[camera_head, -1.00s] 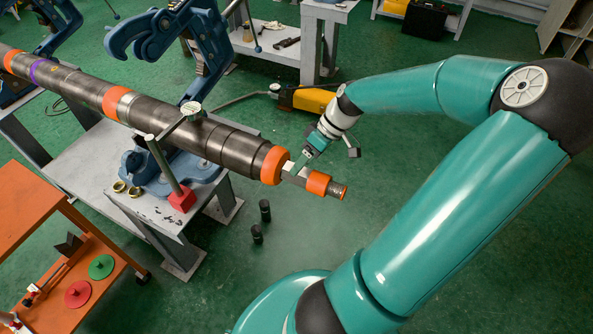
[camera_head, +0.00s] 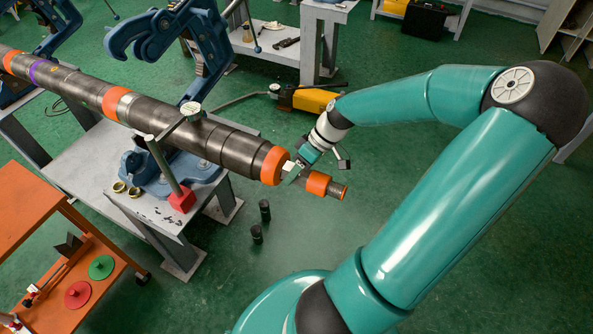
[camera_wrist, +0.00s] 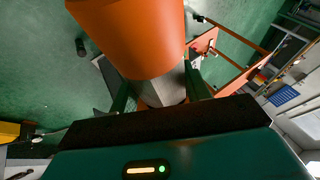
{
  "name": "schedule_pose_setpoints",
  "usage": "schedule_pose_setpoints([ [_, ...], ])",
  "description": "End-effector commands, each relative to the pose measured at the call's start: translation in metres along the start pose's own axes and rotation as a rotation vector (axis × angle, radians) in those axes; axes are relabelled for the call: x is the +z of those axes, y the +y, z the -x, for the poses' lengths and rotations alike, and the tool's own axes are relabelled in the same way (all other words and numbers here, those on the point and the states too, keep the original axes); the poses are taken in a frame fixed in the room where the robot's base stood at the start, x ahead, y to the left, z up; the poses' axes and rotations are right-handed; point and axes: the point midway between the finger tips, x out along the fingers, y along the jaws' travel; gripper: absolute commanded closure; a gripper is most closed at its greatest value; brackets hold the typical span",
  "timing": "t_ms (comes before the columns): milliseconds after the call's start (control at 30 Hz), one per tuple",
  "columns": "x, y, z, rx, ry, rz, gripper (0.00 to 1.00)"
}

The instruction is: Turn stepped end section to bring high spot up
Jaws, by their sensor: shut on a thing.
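The long dark stepped pipe (camera_head: 225,142) runs from the upper left to its narrow end near the middle of the head view. Its end section has a wide orange band (camera_head: 272,166), a light grey stretch and a smaller orange band (camera_head: 318,183). My gripper (camera_head: 294,172) is shut on the light grey stretch between these bands. In the wrist view an orange band (camera_wrist: 140,40) fills the top middle, and the grey stretch (camera_wrist: 165,91) lies between my fingers. A dial gauge (camera_head: 191,109) stands over the pipe on a post with a red base (camera_head: 181,199). Its reading is too small to tell.
A blue vise (camera_head: 155,172) on a grey bench (camera_head: 150,208) is under the pipe; its raised blue hook (camera_head: 140,32) stands behind. An orange cart (camera_head: 35,215) is at the left. Two small dark cylinders (camera_head: 264,210) stand on the open green floor.

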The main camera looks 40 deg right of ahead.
Motion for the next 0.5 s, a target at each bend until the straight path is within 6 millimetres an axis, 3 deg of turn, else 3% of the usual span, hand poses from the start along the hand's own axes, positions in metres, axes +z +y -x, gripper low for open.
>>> schedule_pose_setpoints([
  [500,-0.0002,0.0032,-0.0005,-0.363,0.001,-0.15,0.76],
])
